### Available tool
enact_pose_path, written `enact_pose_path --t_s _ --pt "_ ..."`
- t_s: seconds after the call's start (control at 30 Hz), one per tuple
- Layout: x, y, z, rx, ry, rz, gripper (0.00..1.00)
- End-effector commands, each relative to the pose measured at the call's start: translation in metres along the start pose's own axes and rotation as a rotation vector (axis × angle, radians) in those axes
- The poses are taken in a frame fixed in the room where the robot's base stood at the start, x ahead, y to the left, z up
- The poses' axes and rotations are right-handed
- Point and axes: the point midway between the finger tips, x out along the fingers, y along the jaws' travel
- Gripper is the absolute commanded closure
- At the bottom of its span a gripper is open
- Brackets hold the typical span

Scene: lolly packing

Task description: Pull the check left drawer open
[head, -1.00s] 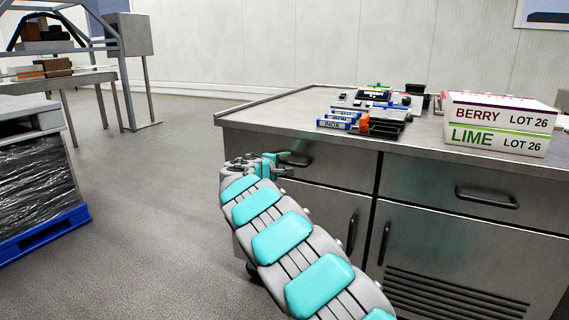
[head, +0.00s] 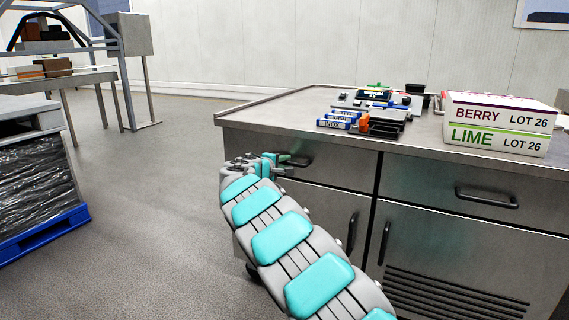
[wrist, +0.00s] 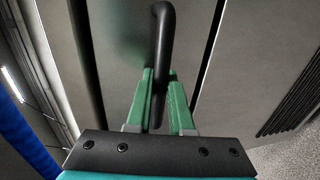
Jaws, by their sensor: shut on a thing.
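The left drawer (head: 342,172) is the steel front at the upper left of the cabinet, and it looks flush with the cabinet face. Its dark bar handle (head: 303,162) shows just past my gripper (head: 283,160). In the wrist view the handle (wrist: 164,28) runs down between the two green fingers of my gripper (wrist: 161,82), which are shut on it. The drawer front (wrist: 122,42) fills the space behind the handle, between two dark gaps. My wrist hides part of the drawer's left end in the head view.
The cabinet top (head: 290,112) carries label blocks (head: 338,121), a black tray (head: 388,128) and the BERRY (head: 500,112) and LIME (head: 497,139) boxes. A right drawer (head: 440,183) and lower doors adjoin. Open floor (head: 165,190) lies left, with a wrapped pallet (head: 35,185) beyond.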

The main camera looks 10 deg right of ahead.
Motion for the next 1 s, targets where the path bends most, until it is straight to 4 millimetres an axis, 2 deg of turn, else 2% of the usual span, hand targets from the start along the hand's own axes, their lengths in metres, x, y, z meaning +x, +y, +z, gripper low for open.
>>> enact_pose_path --t_s 0.77,1.0 --pt "0.0 -0.001 0.0 0.0 0.0 -0.001 1.0" --pt "-0.014 -0.005 -0.001 0.0 0.002 0.001 1.0"
